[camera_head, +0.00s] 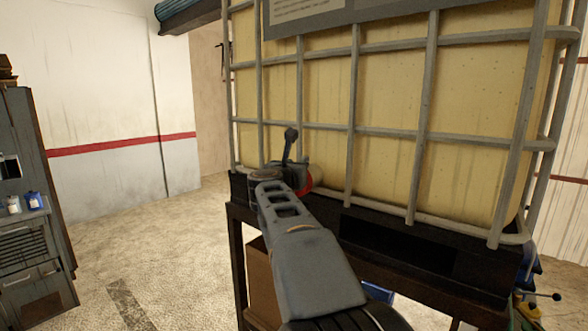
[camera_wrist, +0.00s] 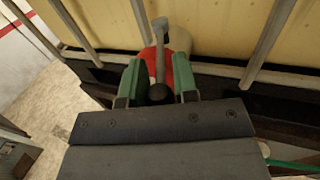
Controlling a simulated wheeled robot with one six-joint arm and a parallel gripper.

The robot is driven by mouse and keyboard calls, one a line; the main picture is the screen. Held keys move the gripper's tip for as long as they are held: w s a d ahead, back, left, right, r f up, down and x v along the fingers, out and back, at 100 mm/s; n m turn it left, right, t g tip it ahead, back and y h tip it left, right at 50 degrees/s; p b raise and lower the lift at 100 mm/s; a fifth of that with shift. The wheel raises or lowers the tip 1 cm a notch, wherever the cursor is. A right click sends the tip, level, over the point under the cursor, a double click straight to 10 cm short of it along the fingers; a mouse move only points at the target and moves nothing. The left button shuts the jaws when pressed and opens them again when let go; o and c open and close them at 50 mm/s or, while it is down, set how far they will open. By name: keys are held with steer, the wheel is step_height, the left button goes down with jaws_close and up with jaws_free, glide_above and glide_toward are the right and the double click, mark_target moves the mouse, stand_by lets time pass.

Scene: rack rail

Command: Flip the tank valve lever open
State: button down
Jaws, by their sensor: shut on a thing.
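The tank valve, with a red body (camera_head: 304,186), sits low on the front of the yellowish caged tank (camera_head: 390,100). Its grey lever (camera_head: 288,148) stands upright, with a dark knob on top, in the head view. In the wrist view the lever (camera_wrist: 160,60) runs between the two green fingers of my gripper (camera_wrist: 159,85), and the red body shows behind it. My gripper (camera_head: 268,178) also shows at the valve in the head view. The fingers stand on both sides of the valve, shut on it. The exact contact is hidden.
Grey cage bars (camera_head: 353,115) cross the tank front close around the valve. A dark stand (camera_head: 238,260) carries the tank, with a brown box (camera_head: 261,283) under it. A grey cabinet (camera_head: 35,200) stands at left. The floor between is open.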

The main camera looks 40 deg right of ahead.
steer(key=c, duration=1.2)
jaws_free()
steer(key=shift+s+a, duration=0.25)
steer(key=shift+a, duration=0.2)
steer(key=b+v, duration=0.4)
steer(key=v, duration=0.9)
steer(key=shift+s+d, duration=0.1)
steer(key=shift+d, duration=0.05)
